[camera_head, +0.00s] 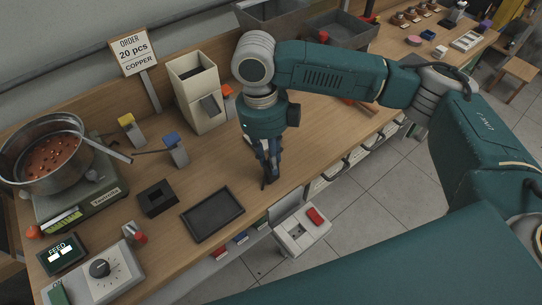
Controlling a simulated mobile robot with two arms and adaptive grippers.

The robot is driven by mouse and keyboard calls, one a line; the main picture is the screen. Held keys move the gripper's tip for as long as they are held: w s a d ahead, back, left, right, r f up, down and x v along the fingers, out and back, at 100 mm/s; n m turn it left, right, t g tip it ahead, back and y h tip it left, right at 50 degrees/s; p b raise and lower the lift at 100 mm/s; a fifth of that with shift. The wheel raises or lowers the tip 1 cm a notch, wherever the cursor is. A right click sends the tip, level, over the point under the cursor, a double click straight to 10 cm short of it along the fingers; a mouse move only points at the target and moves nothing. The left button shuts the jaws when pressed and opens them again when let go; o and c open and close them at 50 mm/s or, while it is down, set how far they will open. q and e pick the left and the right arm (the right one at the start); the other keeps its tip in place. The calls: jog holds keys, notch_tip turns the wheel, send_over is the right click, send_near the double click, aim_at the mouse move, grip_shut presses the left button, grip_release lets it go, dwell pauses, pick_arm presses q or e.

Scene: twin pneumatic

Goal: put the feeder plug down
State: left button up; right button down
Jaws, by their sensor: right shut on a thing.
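My right gripper (268,168) points straight down over the front part of the wooden bench, to the right of the black tray. It is shut on the feeder plug, which shows only as a small dark shape between and below the fingers, mostly hidden by them. The plug's lower end is at or just above the bench top; I cannot tell whether it touches. My left gripper is not in view.
The black tray (212,214) and a black square block (157,198) lie left of the gripper. A bowl feeder (47,156), FEED display (62,253) and dial box (100,277) stand at left. A beige hopper (196,92) stands behind. Bare bench (220,165) lies around the gripper.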

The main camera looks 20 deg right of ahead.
jog(key=c, duration=1.5)
grip_release()
jog(key=r, duration=0.4)
jog(key=r+b, duration=0.1)
jog(key=r, duration=0.3)
jog(key=w+a+r, duration=0.1)
jog(key=r, duration=0.3)
